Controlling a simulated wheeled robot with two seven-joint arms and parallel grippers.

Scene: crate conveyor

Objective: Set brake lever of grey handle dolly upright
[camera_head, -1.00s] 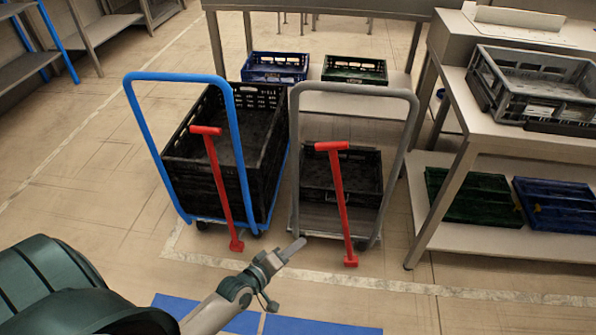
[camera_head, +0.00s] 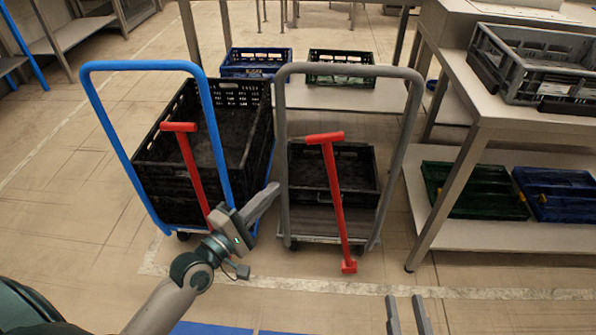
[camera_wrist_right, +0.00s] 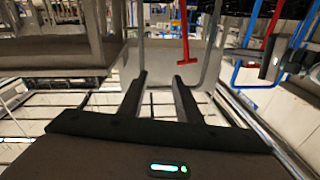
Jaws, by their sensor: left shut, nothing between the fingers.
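The grey handle dolly (camera_head: 398,160) stands right of the blue handle dolly (camera_head: 92,110) in the head view. Its red brake lever (camera_head: 334,190) has a T-shaped top and leans a little to the left, rising from a red foot near the floor. My left gripper (camera_head: 274,188) is shut and empty, its tip close to the left post of the grey handle; I cannot tell if they touch. My right gripper (camera_head: 406,302) shows only its two fingers at the bottom edge, apart and empty. In the right wrist view the open fingers (camera_wrist_right: 160,85) point toward the grey handle and red lever (camera_wrist_right: 185,30).
The blue dolly carries black crates (camera_head: 200,180) and has its own red lever (camera_head: 190,160). A black crate (camera_head: 365,195) sits on the grey dolly. A metal table (camera_head: 495,115) with a grey crate stands at the right. Floor in front of the dollies is clear.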

